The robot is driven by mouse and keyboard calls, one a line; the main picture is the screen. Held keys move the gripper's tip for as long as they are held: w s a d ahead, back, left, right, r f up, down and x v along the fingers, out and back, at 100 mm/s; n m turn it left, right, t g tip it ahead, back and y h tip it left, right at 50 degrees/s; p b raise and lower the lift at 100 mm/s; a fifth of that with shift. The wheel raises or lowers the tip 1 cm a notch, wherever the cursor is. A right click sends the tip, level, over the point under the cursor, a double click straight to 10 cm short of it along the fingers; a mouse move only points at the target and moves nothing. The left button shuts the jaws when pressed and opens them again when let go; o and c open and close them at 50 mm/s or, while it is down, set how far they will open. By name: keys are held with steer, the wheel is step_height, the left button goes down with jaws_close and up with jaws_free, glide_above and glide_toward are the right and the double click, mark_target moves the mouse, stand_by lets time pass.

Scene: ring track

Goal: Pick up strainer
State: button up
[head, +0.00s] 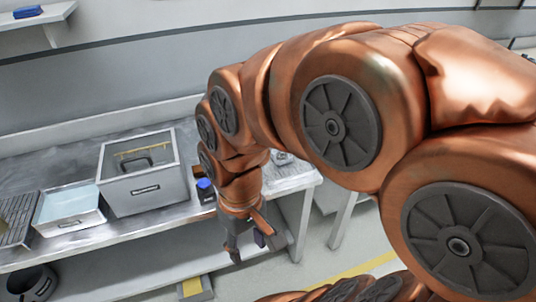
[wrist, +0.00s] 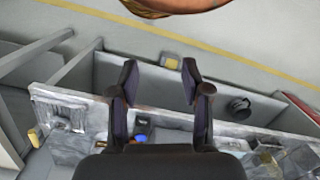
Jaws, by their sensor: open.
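I cannot clearly make out a strainer in either view. A dark, handle-shaped thing (head: 136,162) with a yellow bar above it shows inside the grey box (head: 145,193) on the metal table; I cannot tell whether it is the strainer. My gripper (head: 254,250) is open, pointing down past the table's front edge, right of the box. In the wrist view, my gripper (wrist: 160,75) has its two dark fingers wide apart with nothing between them. My arm hides part of the table's right end in the head view.
A shallow tray with pale blue contents (head: 68,212) and a slatted rack (head: 16,218) stand left of the box. A blue-topped item (head: 205,185) is by my arm. A dark round pot (head: 32,283) sits on the lower shelf (head: 120,262).

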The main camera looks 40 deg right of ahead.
steer(key=w+d+m+t+y+p, duration=0.1)
steer(key=w+d+t, duration=0.1)
steer(key=w+d, duration=0.65)
steer(key=w+d+t+y, duration=0.15)
steer(key=w+d, duration=0.35)
steer(key=w, duration=0.7)
steer(key=w+d+f+m+t+h, duration=0.1)
steer(key=w+d+f+m, duration=0.1)
steer(key=d, duration=1)
steer(key=w+d+f+m+t+h, duration=0.1)
steer(key=w+d+f+t, duration=0.1)
steer(key=d, duration=1.1)
steer(key=p+x, duration=0.1)
steer(key=x, duration=0.1)
steer(key=p+x, duration=0.1)
steer(key=s+p+x, duration=0.1)
steer(key=x, duration=0.1)
steer(key=shift+w+a+f+p, duration=0.1)
steer(key=shift+a+f+p, duration=0.3)
steer(key=shift+f, duration=0.15)
steer(key=shift+x, duration=0.9)
steer(key=shift+d, duration=0.1)
jaws_close()
